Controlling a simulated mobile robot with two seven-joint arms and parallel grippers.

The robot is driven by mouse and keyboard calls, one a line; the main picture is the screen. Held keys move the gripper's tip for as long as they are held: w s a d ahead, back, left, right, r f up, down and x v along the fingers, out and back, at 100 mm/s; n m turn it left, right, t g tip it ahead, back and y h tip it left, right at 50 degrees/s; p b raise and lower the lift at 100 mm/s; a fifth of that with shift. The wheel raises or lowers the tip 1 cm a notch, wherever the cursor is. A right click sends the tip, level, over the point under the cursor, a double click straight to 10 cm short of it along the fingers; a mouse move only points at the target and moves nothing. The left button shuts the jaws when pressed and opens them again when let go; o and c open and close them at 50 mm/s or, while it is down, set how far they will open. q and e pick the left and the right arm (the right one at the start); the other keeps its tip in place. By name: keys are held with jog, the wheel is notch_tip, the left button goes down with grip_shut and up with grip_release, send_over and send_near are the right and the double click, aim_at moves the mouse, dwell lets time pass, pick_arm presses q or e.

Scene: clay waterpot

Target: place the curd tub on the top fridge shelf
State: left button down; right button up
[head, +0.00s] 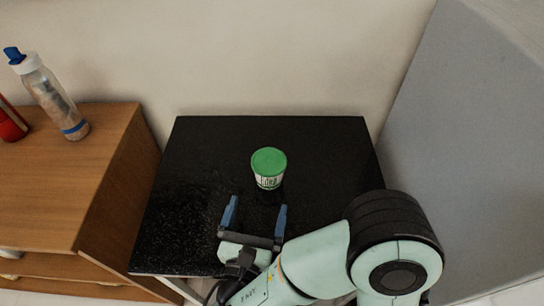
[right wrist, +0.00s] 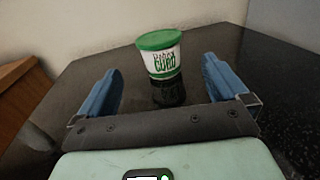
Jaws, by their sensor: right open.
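The curd tub (head: 268,172) is a small white tub with a green lid and lettering. It stands upright on the black tabletop, near its middle. In the right wrist view the tub (right wrist: 161,58) shows ahead of the fingers, roughly centred between them. My right gripper (head: 255,210) is open and empty, low over the tabletop, on the near side of the tub and apart from it. Its two blue fingers (right wrist: 162,88) point towards the tub. My left gripper is not in view. No fridge shelf can be made out in these frames.
The black tabletop (head: 330,150) is otherwise clear. A wooden cabinet (head: 70,180) stands at the left, with a clear bottle (head: 52,95) and a red object (head: 10,122) on it. A wall is behind. A large grey panel (head: 470,140) rises close at the right.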

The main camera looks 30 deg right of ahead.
aim_at(265, 177)
jog(key=b+x, duration=0.1)
jog(key=x, duration=0.7)
jog(key=b+x, duration=0.1)
jog(key=x, duration=0.3)
jog(key=shift+w+f+b, duration=0.1)
jog(key=shift+w+b, duration=0.15)
jog(key=shift+b, duration=0.05)
jog(key=shift+w+d, duration=0.25)
jog(key=shift+d, duration=0.05)
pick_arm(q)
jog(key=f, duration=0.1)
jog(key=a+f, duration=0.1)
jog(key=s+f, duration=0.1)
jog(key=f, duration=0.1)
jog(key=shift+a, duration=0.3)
pick_arm(e)
jog(key=shift+c, duration=0.3)
jog(key=c, duration=1.2)
